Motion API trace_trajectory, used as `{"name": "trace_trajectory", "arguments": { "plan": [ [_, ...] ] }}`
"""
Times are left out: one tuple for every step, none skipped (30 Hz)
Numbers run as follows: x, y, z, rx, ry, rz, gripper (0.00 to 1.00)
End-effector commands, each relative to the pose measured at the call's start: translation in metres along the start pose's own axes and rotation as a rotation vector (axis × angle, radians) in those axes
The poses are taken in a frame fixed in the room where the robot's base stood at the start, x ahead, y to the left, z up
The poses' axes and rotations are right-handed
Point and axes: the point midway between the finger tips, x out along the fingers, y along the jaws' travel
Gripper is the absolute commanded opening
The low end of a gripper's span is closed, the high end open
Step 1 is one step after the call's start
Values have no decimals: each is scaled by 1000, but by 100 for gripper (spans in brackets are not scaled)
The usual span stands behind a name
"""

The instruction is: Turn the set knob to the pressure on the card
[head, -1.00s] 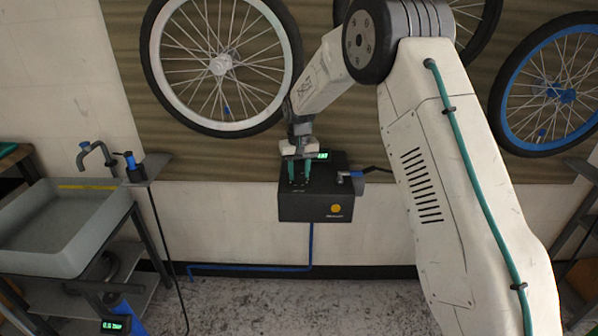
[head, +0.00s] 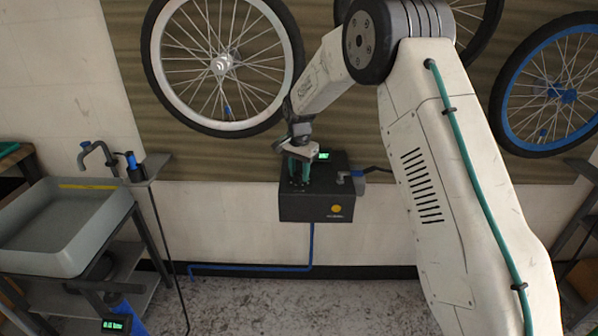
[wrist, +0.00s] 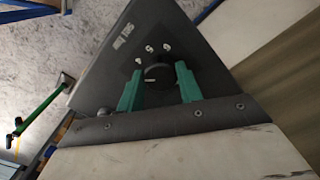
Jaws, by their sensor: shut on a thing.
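The set knob (wrist: 158,77) is a round black dial with a light pointer line, on the top of a dark box (head: 316,208) fixed to the wall. Several numerals are printed around it in the wrist view. My gripper (head: 299,178) reaches down onto the box from above. Its green fingers stand on both sides of the knob and are shut on it; they also show in the wrist view (wrist: 160,90). A small green lit display (head: 323,155) shows at the back of the box, its digits too small to read. I cannot make out a card.
A blue-grey fitting with a hose (head: 352,178) sticks out at the box's right side. Bicycle wheels (head: 222,125) hang on the wall behind. A grey sink (head: 62,262) stands at the left, and a small green display (head: 115,324) is at the bottom left.

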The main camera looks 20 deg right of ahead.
Motion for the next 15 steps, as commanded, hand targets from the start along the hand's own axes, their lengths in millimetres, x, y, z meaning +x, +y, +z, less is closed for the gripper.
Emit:
{"name": "trace_trajectory", "arguments": {
  "plan": [
    [-2,-1,-1,21,4,-4,13],
    [-2,-1,-1,32,4,-4,13],
    [-2,-1,-1,47,4,-4,13],
    [-2,-1,-1,56,4,-4,13],
    [-2,-1,-1,64,4,-4,13],
    [-2,-1,-1,74,4,-4,13],
    [-2,-1,-1,80,4,-4,13],
    [-2,-1,-1,85,4,-4,13],
    [-2,-1,-1,90,4,-4,13],
    [-2,-1,-1,93,4,-4,13],
    [-2,-1,-1,96,4,-4,13],
    [-2,-2,-1,99,4,-4,13],
    [-2,-2,-1,101,4,-5,13],
    [-2,-2,-1,102,4,-5,13],
    [-2,-2,-1,102,4,-5,13]
  ]
}}
